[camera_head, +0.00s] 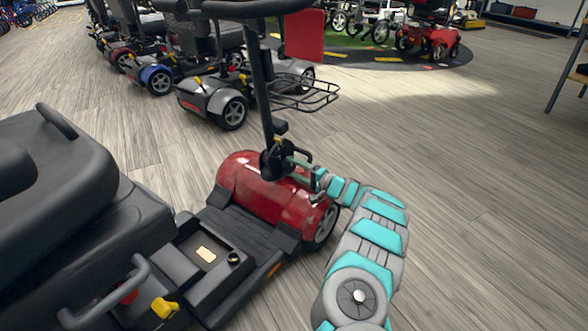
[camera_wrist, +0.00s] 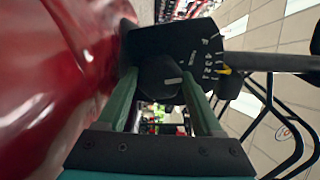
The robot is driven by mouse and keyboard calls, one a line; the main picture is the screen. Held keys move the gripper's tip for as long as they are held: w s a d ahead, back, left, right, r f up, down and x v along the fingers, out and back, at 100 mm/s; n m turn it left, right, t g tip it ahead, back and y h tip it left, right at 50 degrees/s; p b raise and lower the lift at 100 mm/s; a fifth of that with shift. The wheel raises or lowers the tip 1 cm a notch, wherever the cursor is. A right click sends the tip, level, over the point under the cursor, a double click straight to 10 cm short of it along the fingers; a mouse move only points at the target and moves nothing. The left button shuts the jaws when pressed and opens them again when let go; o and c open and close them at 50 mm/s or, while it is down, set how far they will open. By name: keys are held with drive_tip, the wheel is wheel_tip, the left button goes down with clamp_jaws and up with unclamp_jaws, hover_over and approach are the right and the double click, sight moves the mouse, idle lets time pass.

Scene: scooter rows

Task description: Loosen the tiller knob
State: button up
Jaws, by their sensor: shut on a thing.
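The tiller knob (camera_wrist: 158,72) is a round black knob with a pale pointer line, in the middle of the wrist view. It sits against a black plate (camera_wrist: 205,38) with white marks and numbers and a small yellow pointer. My gripper (camera_wrist: 159,84) has its two green fingers on either side of the knob and is shut on it. In the head view my gripper (camera_head: 296,163) reaches from the right to the black joint (camera_head: 275,159) at the foot of the tiller (camera_head: 261,90). The knob itself is hard to make out there.
The red scooter body (camera_head: 265,195) is close on the left in the wrist view. A black seat (camera_head: 60,190) fills the head view's left side. A wire basket (camera_head: 305,97) hangs on the tiller. Other scooters (camera_head: 215,95) stand behind; the floor at right is clear.

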drive_tip(key=shift+n, duration=1)
drive_tip(key=shift+f, duration=0.1)
drive_tip(key=o, duration=1.4)
drive_tip(key=shift+c, duration=0.2)
drive_tip(key=shift+d, duration=0.1)
drive_tip(key=p+v, duration=0.1)
drive_tip(key=v, duration=0.6)
drive_tip(key=shift+s+d, duration=0.2)
drive_tip(key=shift+d, duration=0.1)
drive_tip(key=shift+a, duration=0.1)
